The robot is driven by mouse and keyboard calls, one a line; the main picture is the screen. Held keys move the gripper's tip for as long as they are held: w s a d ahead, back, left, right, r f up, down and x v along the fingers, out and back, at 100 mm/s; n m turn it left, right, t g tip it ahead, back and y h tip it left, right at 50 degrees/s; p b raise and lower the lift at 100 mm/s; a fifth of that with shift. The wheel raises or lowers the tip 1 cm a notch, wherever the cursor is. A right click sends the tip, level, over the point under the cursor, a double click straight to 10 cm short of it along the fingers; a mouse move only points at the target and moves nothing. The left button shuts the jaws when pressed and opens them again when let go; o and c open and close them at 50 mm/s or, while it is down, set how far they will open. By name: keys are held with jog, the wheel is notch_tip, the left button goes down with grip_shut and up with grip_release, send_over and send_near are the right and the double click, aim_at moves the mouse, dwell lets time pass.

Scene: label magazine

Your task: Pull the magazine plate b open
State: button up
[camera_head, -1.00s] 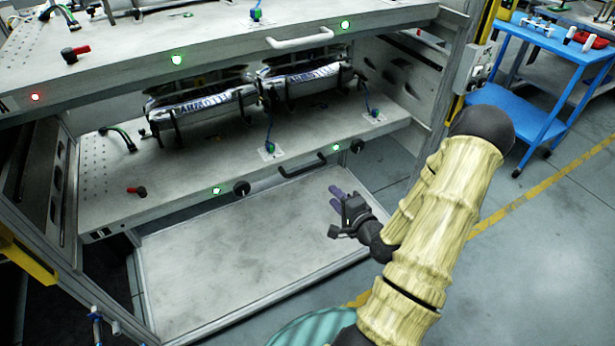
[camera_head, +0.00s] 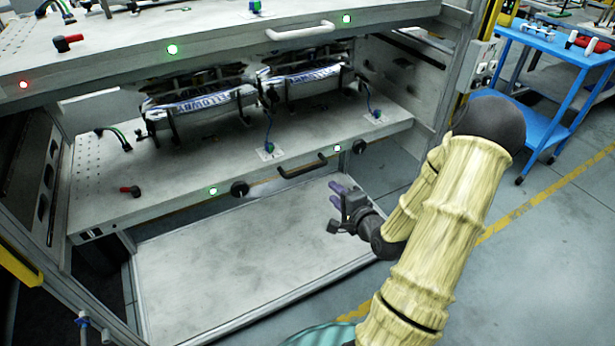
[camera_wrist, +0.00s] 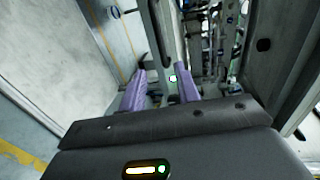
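Two magazine plates show in the head view, one above the other; I cannot read which is marked b. The upper plate (camera_head: 220,62) has a white handle (camera_head: 300,31). The lower plate (camera_head: 190,178) has a black handle (camera_head: 303,166) on its front edge, and both plates look pushed in. My gripper (camera_head: 336,195) is open and empty, below and right of the black handle, apart from it. In the wrist view my gripper (camera_wrist: 161,86) has its purple fingers spread, and a dark bar that looks like the black handle (camera_wrist: 158,35) lies beyond them.
A bare grey bottom panel (camera_head: 240,255) lies below. A blue cart (camera_head: 555,70) stands right; the floor between is free.

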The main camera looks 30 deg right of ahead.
aim_at(308, 171)
jog(key=b+x, duration=0.6)
jog(key=x, duration=0.9)
jog(key=shift+w+a, duration=0.15)
jog(key=shift+w, duration=0.25)
jog(key=shift+c, duration=0.4)
jog(key=shift+f, duration=0.1)
grip_shut()
